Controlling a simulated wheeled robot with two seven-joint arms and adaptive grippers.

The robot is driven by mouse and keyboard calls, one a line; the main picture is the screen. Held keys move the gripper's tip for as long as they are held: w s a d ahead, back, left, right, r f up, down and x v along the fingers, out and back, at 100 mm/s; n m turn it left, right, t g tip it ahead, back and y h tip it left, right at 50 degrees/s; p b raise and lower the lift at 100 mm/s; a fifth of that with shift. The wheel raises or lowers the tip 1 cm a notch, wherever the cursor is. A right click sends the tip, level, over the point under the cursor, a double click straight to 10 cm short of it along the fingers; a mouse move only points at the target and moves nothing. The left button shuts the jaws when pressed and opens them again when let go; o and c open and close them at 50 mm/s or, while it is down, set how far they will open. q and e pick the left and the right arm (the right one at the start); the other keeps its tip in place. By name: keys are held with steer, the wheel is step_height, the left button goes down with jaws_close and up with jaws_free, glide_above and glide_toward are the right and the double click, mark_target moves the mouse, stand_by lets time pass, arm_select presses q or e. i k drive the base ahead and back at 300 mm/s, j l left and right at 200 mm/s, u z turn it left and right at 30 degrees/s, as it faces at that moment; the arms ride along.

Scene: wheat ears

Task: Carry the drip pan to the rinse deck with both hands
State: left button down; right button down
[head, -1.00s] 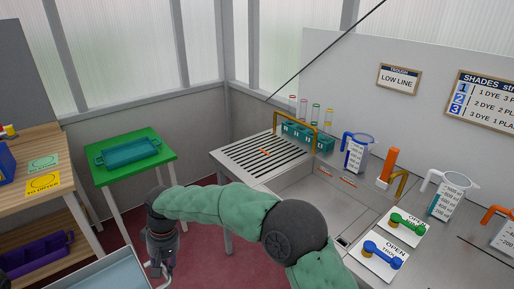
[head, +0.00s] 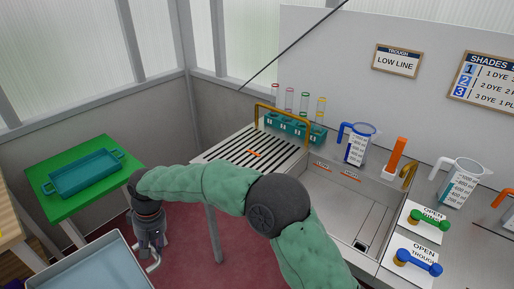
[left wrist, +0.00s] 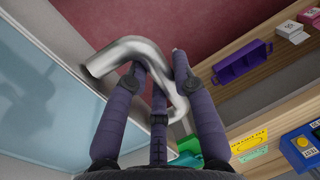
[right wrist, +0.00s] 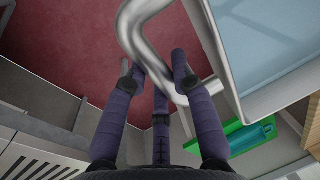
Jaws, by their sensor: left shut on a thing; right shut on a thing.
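The drip pan (head: 105,268) is a grey-rimmed tray with a pale blue inside, at the bottom left of the head view and partly cut off. My right gripper (head: 152,258) is at its right side; in the right wrist view its fingers (right wrist: 160,65) are shut on a bent metal handle (right wrist: 138,28). In the left wrist view my left gripper (left wrist: 160,65) is shut on the other metal handle (left wrist: 112,54). My left gripper is outside the head view. The slatted deck (head: 225,150), apparently the rinse deck, stands beyond my right arm, left of the sink.
A green table (head: 55,202) with a teal tray (head: 85,174) stands at left. A teal rack (head: 290,128) with several tubes stands behind the slatted deck. The sink (head: 335,205), jugs and valve handles lie to the right. Red floor shows between the green table and deck.

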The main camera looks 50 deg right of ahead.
mark_target(254, 153)
steer(key=i+z, duration=0.75)
steer(key=i, duration=0.2)
steer(key=i+j+z, duration=0.1)
steer(key=i+z, duration=0.35)
steer(key=i, duration=0.6)
steer(key=i+z, duration=0.15)
steer(key=z, duration=1.45)
